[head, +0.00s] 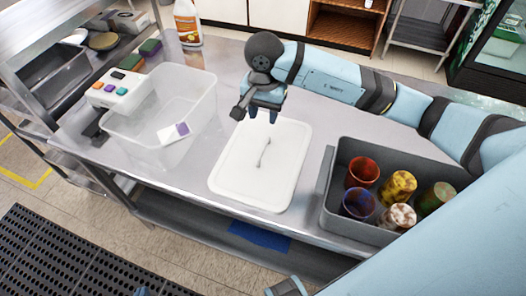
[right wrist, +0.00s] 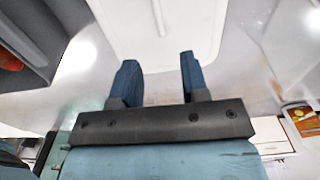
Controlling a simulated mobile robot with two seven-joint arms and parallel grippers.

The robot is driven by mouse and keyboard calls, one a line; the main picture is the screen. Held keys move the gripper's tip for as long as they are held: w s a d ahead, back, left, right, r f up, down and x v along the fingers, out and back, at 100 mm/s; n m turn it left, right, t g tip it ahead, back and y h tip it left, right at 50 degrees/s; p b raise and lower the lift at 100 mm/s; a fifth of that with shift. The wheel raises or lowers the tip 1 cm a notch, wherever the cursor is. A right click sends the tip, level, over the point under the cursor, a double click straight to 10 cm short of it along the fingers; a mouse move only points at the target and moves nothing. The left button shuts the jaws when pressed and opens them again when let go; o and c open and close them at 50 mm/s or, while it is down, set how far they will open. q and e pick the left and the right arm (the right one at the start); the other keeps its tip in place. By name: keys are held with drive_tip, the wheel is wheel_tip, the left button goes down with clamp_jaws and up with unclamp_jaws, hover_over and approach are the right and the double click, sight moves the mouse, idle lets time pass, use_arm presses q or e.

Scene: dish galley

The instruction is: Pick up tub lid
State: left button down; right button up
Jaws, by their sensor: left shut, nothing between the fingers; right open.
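The tub lid (head: 262,185) is a white rounded rectangle lying flat on the steel counter, with a thin raised or grooved line in its middle. My right gripper (head: 263,121) is open over the far edge of the lid, fingers pointing down, with nothing between them. In the right wrist view the lid (right wrist: 190,40) lies beyond the parted fingers (right wrist: 158,62); I cannot tell whether they touch it. Only a small blue tip of my left gripper (head: 140,292) shows at the bottom edge, away from the lid.
A clear tub (head: 190,110) holding a white and purple item stands left of the lid. A grey bin (head: 335,205) with several coloured cups stands close on its right. A spray bottle (head: 187,22) and a caddy (head: 118,92) stand further back. The counter's front edge (head: 190,190) is near the lid.

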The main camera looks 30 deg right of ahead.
hover_over(264, 146)
wheel_tip(264, 146, down, 7)
drive_tip(key=shift+w+f+p, duration=0.1)
drive_tip(key=shift+w+p, duration=0.05)
drive_tip(key=shift+p, duration=0.25)
drive_tip(key=shift+f, duration=0.45)
drive_tip(key=f, duration=0.1)
drive_tip(key=f+p, duration=0.1)
drive_tip(key=f, duration=0.1)
drive_tip(key=shift+s+a+f, duration=0.1)
drive_tip(key=shift+s+f, duration=0.1)
drive_tip(key=shift+f, duration=0.7)
clamp_jaws()
